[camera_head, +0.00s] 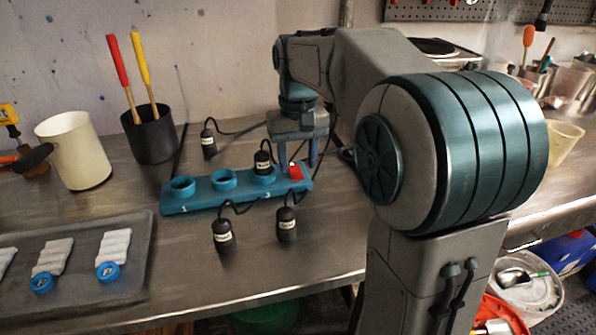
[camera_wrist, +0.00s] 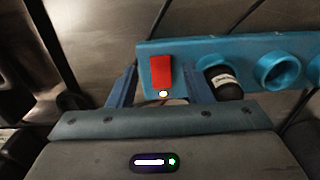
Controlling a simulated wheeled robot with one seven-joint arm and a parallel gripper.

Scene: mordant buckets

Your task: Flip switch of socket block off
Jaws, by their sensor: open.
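The blue socket block (camera_head: 207,199) lies on the metal table in the head view, with round sockets in a row. Its red switch (camera_head: 297,172) is at the right end; it also shows in the wrist view (camera_wrist: 160,72), with a small lit spot at its lower edge. A black plug (camera_head: 263,160) sits in the socket nearest the switch. My gripper (camera_head: 298,163) is open and points down at the switch end. In the wrist view its two blue fingers stand on either side of the switch's lower end. I cannot tell whether they touch the block.
Black corded plugs lie in front of the block (camera_head: 223,235) (camera_head: 287,224) and one behind it (camera_head: 209,142). A black pot with two handled tools (camera_head: 150,135) and a white cup (camera_head: 75,150) stand at left. A grey tray (camera_head: 130,258) is at front left.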

